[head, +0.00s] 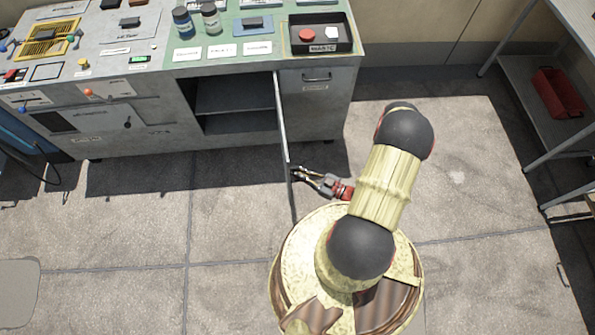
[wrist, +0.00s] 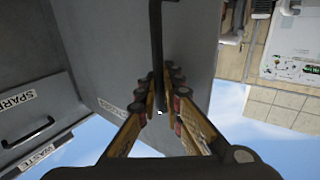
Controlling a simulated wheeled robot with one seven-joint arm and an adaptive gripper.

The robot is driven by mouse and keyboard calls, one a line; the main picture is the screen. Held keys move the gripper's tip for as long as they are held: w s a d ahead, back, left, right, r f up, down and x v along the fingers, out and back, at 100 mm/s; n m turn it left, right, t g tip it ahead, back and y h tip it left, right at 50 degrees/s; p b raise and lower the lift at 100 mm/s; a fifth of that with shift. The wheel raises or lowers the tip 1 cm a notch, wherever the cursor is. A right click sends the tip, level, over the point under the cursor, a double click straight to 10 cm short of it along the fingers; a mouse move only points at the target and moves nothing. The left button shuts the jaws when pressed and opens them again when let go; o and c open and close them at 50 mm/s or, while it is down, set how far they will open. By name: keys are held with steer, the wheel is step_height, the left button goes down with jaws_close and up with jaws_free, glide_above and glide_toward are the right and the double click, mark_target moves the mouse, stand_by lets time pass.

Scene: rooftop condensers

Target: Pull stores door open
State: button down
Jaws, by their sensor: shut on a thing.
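The stores door (head: 282,125) is a thin grey panel on the front of the workbench cabinet. It stands swung well open, seen nearly edge-on in the head view, and the dark cabinet inside (head: 235,95) with a shelf shows to its left. In the wrist view the door's grey face (wrist: 105,50) carries a dark vertical bar handle (wrist: 156,45). My gripper (head: 296,174) is at the door's outer end, on its right side. In the wrist view my gripper (wrist: 161,105) has its fingers closed around the lower part of the handle.
A grey drawer front marked SPARE (wrist: 30,120) shows at left in the wrist view. The bench top holds a black tray (head: 320,47), bottles (head: 183,22) and small parts. A shelf rack with a red bin (head: 558,92) stands at right. The paved floor left of the door is clear.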

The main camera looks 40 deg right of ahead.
steer(key=shift+s+a, duration=0.15)
steer(key=shift+a, duration=0.15)
steer(key=c, duration=2.2)
jaws_free()
steer(key=shift+c, duration=0.2)
steer(key=shift+o, duration=1.2)
steer(key=shift+d, duration=0.15)
steer(key=shift+d, duration=0.1)
steer(key=v, duration=1.1)
steer(key=shift+s, duration=0.4)
steer(key=shift+d+f, duration=0.1)
steer(key=shift+f, duration=0.05)
